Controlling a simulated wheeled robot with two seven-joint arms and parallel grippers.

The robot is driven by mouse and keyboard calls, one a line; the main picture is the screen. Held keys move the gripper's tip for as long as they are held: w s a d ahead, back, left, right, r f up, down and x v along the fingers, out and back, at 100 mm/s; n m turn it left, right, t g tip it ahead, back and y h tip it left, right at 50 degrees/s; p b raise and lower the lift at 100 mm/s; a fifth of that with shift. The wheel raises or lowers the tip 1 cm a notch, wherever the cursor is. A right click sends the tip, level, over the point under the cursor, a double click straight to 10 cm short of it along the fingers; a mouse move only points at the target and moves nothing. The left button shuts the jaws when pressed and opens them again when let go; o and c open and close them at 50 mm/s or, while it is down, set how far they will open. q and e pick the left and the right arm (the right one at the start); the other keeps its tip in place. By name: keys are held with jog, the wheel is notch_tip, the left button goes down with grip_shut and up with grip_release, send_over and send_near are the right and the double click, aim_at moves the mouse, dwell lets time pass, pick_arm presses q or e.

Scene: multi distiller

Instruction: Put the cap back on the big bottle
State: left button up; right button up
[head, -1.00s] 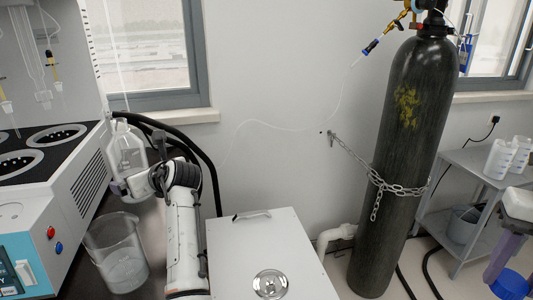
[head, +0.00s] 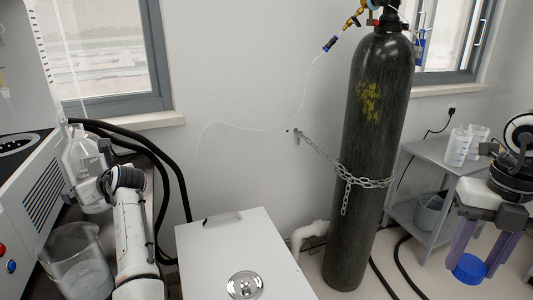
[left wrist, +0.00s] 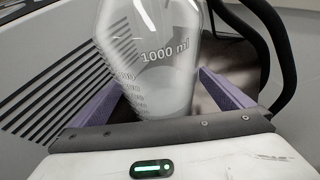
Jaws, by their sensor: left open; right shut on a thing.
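The big bottle (head: 82,165) is clear glass and stands upright behind my left arm at the left of the head view. It also fills the middle of the left wrist view (left wrist: 155,60), marked 1000 ml. My left gripper (left wrist: 168,88) is open, with one purple finger on each side of the bottle; I cannot tell whether they touch it. In the head view this gripper is mostly hidden by its own wrist. My right gripper (head: 482,250) is at the right, pointing down and shut on the blue cap (head: 469,268). The cap is well apart from the bottle.
A glass beaker (head: 75,262) stands in front of the bottle. A white box (head: 245,240) is right of my left arm. A chained black gas cylinder (head: 370,150) stands between my arms. A grey cart (head: 420,165) with white bottles (head: 457,147) is behind my right gripper.

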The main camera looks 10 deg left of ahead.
aim_at(73, 126)
pick_arm(q)
jog(key=shift+w+a, duration=0.1)
jog(key=shift+a, duration=0.1)
jog(key=shift+c, duration=0.4)
